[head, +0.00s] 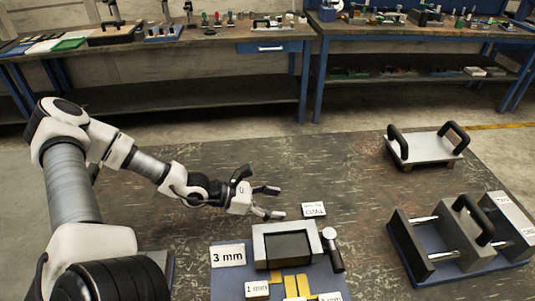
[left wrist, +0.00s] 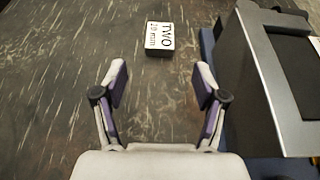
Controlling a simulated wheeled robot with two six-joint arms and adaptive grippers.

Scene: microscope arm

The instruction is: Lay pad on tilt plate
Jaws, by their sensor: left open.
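A small dark block with a white label reading TWO (head: 314,209) lies on the dark table; it also shows in the left wrist view (left wrist: 159,38). I cannot tell for sure that it is the pad. A grey metal frame with a dark recessed face (head: 259,243), likely the tilt plate, stands on a blue base just in front of the block; its side shows at the right of the left wrist view (left wrist: 262,70). My left gripper (head: 268,202) is open and empty, low over the table, left of the block and apart from it. My right gripper is not in view.
A white 3 mm label (head: 228,256) and yellow pieces (head: 291,284) sit by the frame. A black-handled lever (head: 334,255) stands at its right. A plate with two handles (head: 425,148) and a blue-based fixture (head: 415,268) stand at right. The table behind the gripper is clear.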

